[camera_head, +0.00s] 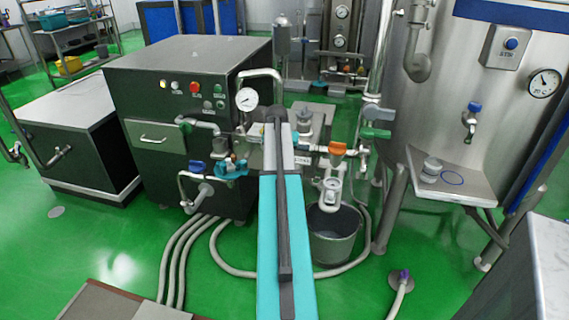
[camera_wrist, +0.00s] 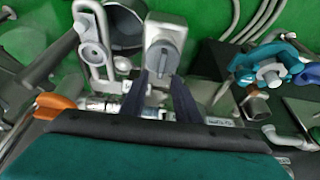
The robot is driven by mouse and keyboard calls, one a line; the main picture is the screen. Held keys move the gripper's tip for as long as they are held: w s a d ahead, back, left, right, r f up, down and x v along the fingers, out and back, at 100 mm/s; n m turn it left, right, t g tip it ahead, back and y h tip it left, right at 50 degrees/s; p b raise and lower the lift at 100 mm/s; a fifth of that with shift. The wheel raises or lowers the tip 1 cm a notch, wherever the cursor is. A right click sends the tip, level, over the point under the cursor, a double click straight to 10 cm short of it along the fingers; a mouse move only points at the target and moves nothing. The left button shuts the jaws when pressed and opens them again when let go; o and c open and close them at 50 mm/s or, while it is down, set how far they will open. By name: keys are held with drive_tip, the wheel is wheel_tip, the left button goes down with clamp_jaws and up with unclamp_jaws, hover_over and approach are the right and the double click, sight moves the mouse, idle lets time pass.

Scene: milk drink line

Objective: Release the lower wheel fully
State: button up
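A teal lobed wheel (camera_wrist: 268,66) shows at the right in the wrist view. It appears in the head view as a teal fitting (camera_head: 232,167) left of my arm. A grey metal block with a rounded boss (camera_wrist: 164,45) lies just beyond my fingertips. My gripper (camera_wrist: 166,80) has two dark fingers, spaced apart, with grey metal showing between them. The fingers are well away from the teal wheel. In the head view, my teal arm hides the gripper and the fittings behind it. I cannot tell which part is the lower wheel.
The dark machine (camera_head: 180,110) stands left, with a pressure gauge (camera_head: 246,99). An orange handle (camera_head: 337,148) and pipes crowd the right side of my arm. A bucket (camera_head: 334,238) and hoses (camera_head: 188,250) are below. A steel tank (camera_head: 465,90) stands right.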

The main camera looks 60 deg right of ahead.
drive_tip(key=v, duration=0.6)
drive_tip(key=shift+r, duration=0.2)
drive_tip(key=shift+s, duration=0.15)
